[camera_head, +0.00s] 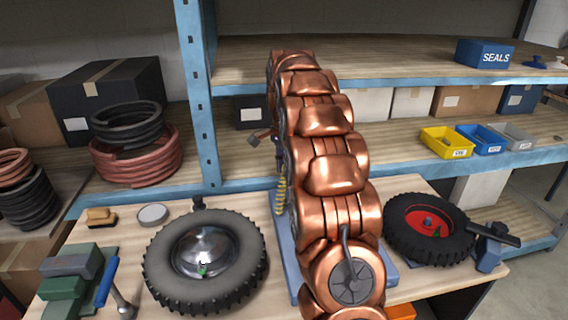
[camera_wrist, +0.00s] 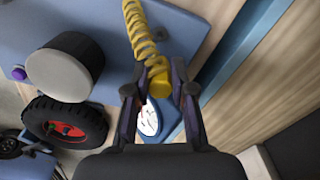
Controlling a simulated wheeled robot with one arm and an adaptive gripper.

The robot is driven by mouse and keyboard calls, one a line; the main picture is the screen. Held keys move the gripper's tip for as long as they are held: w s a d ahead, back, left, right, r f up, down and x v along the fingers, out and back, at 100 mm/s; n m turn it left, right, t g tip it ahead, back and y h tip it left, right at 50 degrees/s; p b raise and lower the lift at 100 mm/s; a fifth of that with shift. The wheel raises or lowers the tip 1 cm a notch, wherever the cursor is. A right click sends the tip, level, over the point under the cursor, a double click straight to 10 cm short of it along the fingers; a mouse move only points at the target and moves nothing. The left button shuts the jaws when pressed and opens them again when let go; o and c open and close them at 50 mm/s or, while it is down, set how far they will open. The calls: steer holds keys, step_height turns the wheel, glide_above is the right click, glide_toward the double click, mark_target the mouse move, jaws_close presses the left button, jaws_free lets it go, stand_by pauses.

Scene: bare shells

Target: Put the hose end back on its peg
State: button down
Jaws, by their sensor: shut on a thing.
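My gripper (camera_wrist: 160,92) is shut on the yellow end of the hose (camera_wrist: 159,84), which sits between its two fingertips in the wrist view. The coiled yellow hose (camera_wrist: 136,30) runs from that end up to the top edge. In the head view, the yellow coil (camera_head: 281,196) hangs just left of my copper arm, and my gripper is mostly hidden behind the arm. A blue unit (camera_wrist: 190,30) lies behind the hose, with a grey drum (camera_wrist: 65,72), a purple knob (camera_wrist: 19,74) and a white dial (camera_wrist: 150,118). I cannot pick out the peg.
A black tyre (camera_head: 160,290) lies left on the bench, and a red-hubbed tyre (camera_head: 394,215) lies right. A hammer (camera_head: 107,283) and blocks (camera_head: 65,290) are at front left. A blue shelf post (camera_head: 199,100) stands behind. Bins (camera_head: 446,143) sit on the shelf.

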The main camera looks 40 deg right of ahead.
mark_target(285, 180)
steer(key=shift+f+b, duration=0.45)
steer(key=shift+f, duration=1.75)
steer(key=shift+a+f+b, duration=0.15)
steer(key=shift+f+b, duration=0.1)
steer(key=shift+b, duration=0.25)
steer(key=shift+f+b, duration=1.15)
steer(key=shift+f, duration=0.55)
stand_by(1.2)
steer(key=c, duration=0.9)
jaws_free()
steer(key=o, duration=0.6)
